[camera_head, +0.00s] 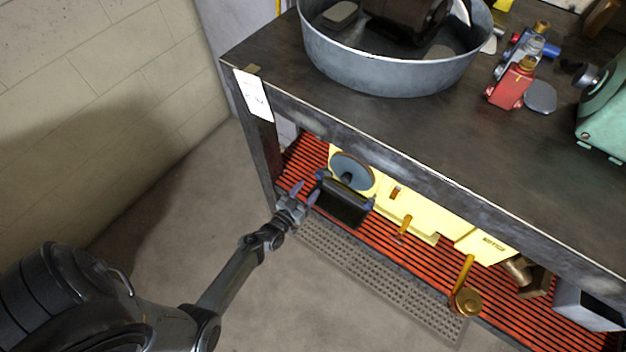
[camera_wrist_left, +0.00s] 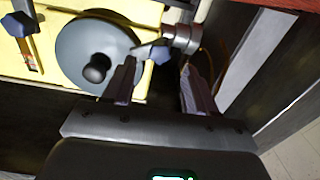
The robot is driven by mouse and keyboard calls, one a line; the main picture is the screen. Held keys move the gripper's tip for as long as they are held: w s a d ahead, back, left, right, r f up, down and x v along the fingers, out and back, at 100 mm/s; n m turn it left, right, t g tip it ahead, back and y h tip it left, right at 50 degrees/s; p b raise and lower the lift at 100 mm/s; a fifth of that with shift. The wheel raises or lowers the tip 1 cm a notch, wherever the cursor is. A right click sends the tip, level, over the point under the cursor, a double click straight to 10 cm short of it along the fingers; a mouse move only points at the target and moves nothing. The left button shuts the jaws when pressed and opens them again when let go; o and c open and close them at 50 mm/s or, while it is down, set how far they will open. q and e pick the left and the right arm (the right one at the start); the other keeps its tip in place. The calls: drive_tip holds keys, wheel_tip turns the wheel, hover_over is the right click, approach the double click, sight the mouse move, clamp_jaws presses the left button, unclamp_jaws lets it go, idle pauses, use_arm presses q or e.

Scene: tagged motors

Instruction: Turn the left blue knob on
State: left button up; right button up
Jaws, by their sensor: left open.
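The left blue knob (camera_wrist_left: 150,53) shows in the left wrist view on a metal fitting (camera_wrist_left: 183,38), just beyond my open fingers and nearer the left one. Contact cannot be made out. In the head view this knob (camera_head: 322,174) is small, at the left of the yellow unit on the lower shelf. A second blue knob (camera_wrist_left: 20,24) shows at the upper left of the wrist view. My left gripper (camera_head: 305,193) is open and empty in front of the shelf; its fingers (camera_wrist_left: 158,70) also show in the wrist view. My right gripper is not in view.
A grey-blue disc (camera_head: 345,165) with a black handle stands beside the knob. A yellow unit (camera_head: 415,219) continues right along the slatted red shelf (camera_head: 305,160). The workbench top (camera_head: 275,60) overhangs above. A metal basin (camera_head: 400,72) and a red jack (camera_head: 511,87) stand on it.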

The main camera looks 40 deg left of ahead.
use_arm(q)
drive_tip(key=shift+s+d+p, duration=0.2)
drive_tip(key=shift+s+p, duration=0.2)
drive_tip(key=shift+s, duration=0.95)
drive_tip(key=shift+s+d+p, duration=0.2)
drive_tip(key=shift+s+p, duration=0.15)
drive_tip(key=shift+s, duration=1)
